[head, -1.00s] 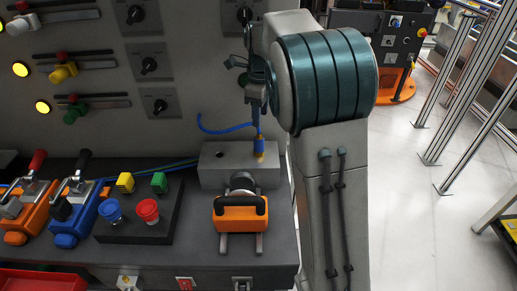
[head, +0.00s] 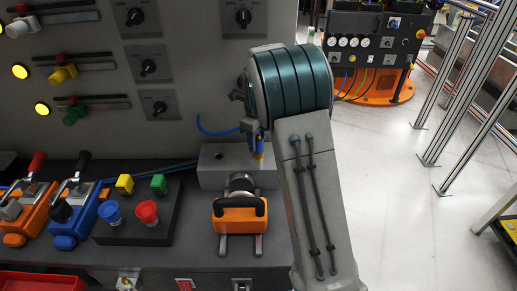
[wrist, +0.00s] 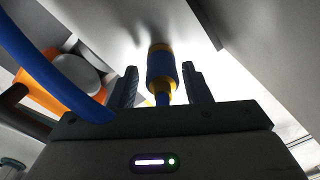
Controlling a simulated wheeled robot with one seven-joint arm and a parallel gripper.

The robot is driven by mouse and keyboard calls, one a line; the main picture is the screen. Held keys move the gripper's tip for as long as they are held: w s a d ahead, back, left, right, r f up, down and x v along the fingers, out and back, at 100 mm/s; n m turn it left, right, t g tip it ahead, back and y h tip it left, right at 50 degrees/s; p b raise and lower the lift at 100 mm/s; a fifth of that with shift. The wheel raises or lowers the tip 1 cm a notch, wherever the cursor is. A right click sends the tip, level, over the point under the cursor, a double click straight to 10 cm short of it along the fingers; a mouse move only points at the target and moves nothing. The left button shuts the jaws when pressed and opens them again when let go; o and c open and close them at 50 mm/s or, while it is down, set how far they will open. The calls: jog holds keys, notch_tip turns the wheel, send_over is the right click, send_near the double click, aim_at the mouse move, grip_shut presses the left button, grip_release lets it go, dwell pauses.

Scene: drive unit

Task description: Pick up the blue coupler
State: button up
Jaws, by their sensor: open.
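The blue coupler (head: 259,144) stands in the grey block at the back of the bench, with a brass-coloured lower end. In the wrist view the coupler (wrist: 161,68) has yellow bands and lies between the two fingers of my gripper (wrist: 158,72). Small gaps show on both sides, and the fingers are open. A blue hose (head: 214,130) runs to the coupler and curves along the left in the wrist view. In the head view my arm hides most of the gripper.
The grey block (head: 222,172) has an empty hole to the coupler's left. An orange handled part (head: 239,222) sits in front. A button box (head: 140,225) and orange and blue levered units stand left. The control panel (head: 190,85) rises close behind.

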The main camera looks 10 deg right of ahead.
aim_at(258, 148)
jog(key=shift+d+f, duration=0.15)
jog(key=shift+f, duration=1.8)
jog(key=c, duration=0.8)
jog(key=shift+c, duration=0.4)
jog(key=shift+r, duration=0.15)
